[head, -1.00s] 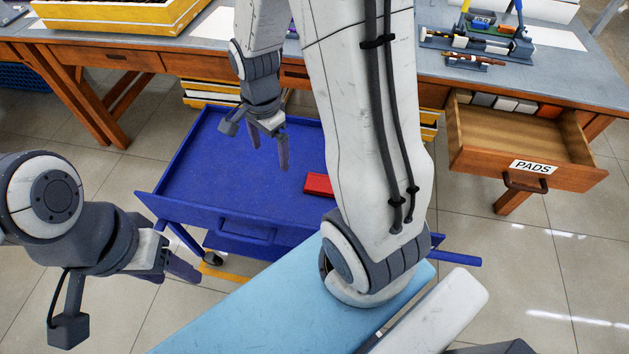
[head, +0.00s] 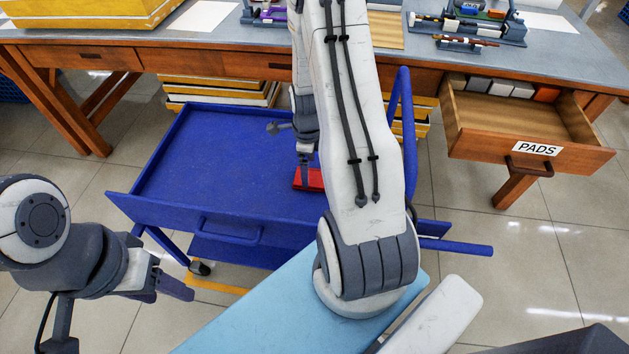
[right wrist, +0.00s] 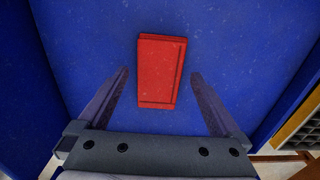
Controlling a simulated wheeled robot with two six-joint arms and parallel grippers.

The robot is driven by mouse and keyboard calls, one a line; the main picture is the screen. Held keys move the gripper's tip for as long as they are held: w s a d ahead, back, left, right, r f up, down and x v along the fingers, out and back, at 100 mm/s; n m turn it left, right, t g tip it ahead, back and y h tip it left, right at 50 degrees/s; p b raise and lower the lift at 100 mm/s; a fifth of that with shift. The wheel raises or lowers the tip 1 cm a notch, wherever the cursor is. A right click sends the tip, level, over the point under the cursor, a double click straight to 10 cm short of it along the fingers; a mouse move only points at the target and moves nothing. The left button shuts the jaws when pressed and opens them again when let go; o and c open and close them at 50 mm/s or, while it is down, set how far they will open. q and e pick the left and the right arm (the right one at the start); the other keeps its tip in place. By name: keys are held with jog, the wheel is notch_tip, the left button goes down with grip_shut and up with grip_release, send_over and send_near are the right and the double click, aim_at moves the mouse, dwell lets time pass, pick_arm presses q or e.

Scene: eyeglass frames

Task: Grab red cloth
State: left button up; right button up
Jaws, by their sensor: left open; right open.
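The red cloth (head: 309,179) lies folded flat on the blue cart's top tray (head: 215,150), partly hidden behind my right arm in the head view. In the right wrist view the whole red cloth (right wrist: 160,71) shows, just ahead of the fingertips and roughly centred between them. My right gripper (right wrist: 160,75) is open and empty above the tray. It also shows in the head view (head: 305,182), right over the cloth. My left gripper (head: 172,290) is open and empty at the lower left, away from the cart.
A wooden bench (head: 230,62) runs along the back. Its drawer marked PADS (head: 535,150) stands open at the right, with pads inside. A yellow box (head: 85,20) stands on the bench at the left. The cart has raised walls and a blue handle (head: 408,130).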

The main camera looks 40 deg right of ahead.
notch_tip(320, 180, down, 4)
jog(key=shift+w+r+b, duration=0.1)
jog(key=shift+r+b, duration=0.1)
jog(key=shift+b, duration=0.15)
jog(key=c, duration=1.1)
jog(key=r, duration=0.1)
jog(key=r+p, duration=0.1)
jog(key=r, duration=0.3)
jog(key=shift+d+p, duration=0.25)
jog(key=shift+p, duration=0.1)
jog(key=d+r+p, duration=0.1)
jog(key=d+r, duration=0.5)
jog(key=d, duration=0.5)
jog(key=shift+p, duration=0.35)
jog(key=shift+r, duration=0.1)
